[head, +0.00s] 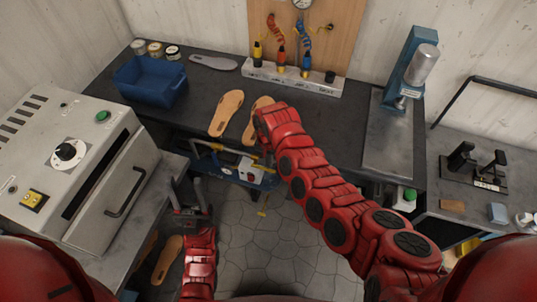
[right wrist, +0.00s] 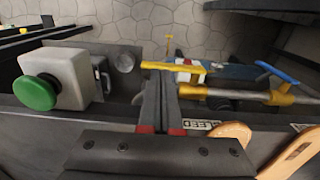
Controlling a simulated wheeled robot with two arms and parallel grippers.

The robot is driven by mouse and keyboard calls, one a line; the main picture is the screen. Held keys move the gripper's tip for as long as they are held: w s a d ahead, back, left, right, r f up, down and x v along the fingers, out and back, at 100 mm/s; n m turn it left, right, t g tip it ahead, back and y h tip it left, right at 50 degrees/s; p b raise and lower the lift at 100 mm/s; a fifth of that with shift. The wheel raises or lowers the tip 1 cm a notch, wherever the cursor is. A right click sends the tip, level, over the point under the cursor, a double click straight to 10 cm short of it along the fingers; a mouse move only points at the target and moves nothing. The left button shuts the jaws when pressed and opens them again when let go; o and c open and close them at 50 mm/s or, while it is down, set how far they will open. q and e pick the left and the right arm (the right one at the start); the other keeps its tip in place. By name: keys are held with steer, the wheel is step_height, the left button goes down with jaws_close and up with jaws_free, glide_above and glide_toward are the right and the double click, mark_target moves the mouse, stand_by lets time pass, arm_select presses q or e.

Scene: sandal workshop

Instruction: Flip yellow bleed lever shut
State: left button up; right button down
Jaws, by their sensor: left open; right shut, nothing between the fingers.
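The yellow bleed lever (right wrist: 175,66) lies roughly level across the middle of the right wrist view, by a metal pipe with yellow fittings (right wrist: 250,96). An upside-down label reading like BLEED (right wrist: 200,124) is on the bench edge below. My right gripper (right wrist: 160,76) is shut and empty; its fingertips overlap the lever's left half in the picture. I cannot tell whether they touch it. In the head view the right arm hides the right gripper. My left gripper (head: 187,188) is open and empty, low over the floor beside the left bench.
A green button (right wrist: 36,93) on a grey box and a blue lever (right wrist: 277,72) flank the yellow lever. A press (head: 405,75) stands right.

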steer(key=shift+f, duration=0.45)
steer(key=shift+s+f, duration=0.1)
